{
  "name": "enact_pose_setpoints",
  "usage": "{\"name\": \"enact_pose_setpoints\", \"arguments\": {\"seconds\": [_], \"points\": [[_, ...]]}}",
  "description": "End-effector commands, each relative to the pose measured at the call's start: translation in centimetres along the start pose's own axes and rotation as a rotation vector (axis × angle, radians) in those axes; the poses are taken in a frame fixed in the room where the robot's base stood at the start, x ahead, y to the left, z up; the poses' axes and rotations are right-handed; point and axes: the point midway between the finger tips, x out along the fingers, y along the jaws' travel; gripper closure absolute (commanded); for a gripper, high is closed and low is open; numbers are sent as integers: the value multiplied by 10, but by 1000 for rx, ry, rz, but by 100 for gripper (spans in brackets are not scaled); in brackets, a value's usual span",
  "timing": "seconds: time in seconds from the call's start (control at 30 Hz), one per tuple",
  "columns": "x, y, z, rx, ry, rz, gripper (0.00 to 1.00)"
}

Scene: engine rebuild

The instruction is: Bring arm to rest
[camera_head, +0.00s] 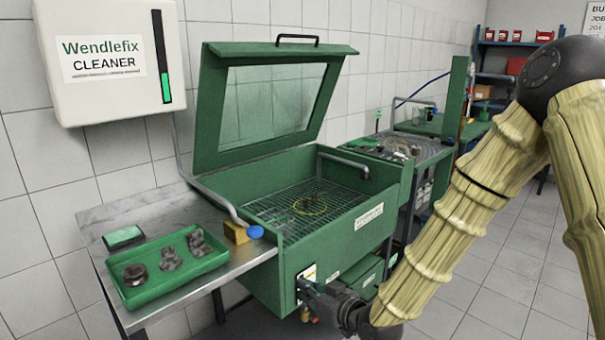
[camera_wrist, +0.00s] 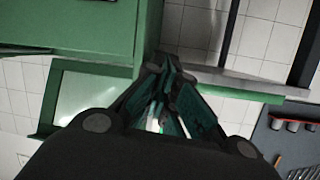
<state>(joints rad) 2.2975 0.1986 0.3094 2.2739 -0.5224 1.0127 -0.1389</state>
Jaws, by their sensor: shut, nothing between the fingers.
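My arm comes down from the right side of the head view. My gripper (camera_head: 306,287) is low at the front of the green parts washer (camera_head: 345,238), close to its front panel; I cannot tell whether it touches. In the wrist view my gripper (camera_wrist: 165,72) has its fingers together with nothing between them. The washer's lid (camera_head: 270,105) with a window stands raised. Its wire-grid basin (camera_head: 285,215) is open, with a small dark part and a yellowish ring (camera_head: 310,206) on the grid.
A white cleaner dispenser (camera_head: 110,95) hangs on the wall. Floor (camera_head: 500,295) at right is clear.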

Motion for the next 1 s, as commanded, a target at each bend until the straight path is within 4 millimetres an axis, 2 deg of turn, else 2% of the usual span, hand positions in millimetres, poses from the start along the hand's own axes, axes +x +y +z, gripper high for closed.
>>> {"name": "enact_pose_setpoints", "arguments": {"seconds": [0.03, 0.17, 0.27, 0.4, 0.47, 0.6, 0.8, 0.9, 1.0], "points": [[-7, 4, 29, 34, -66, 22, 100], [-28, 14, 100, 115, -221, 86, 100], [-51, 19, 154, 175, -340, 137, 100], [-92, 20, 223, 255, -507, 209, 100], [-113, 20, 251, 287, -579, 242, 100], [-168, 13, 311, 360, -746, 322, 100], [-254, -1, 377, 447, -972, 439, 100], [-291, -8, 398, 477, -1059, 488, 100], [-316, -14, 410, 496, -1119, 522, 100]]}}
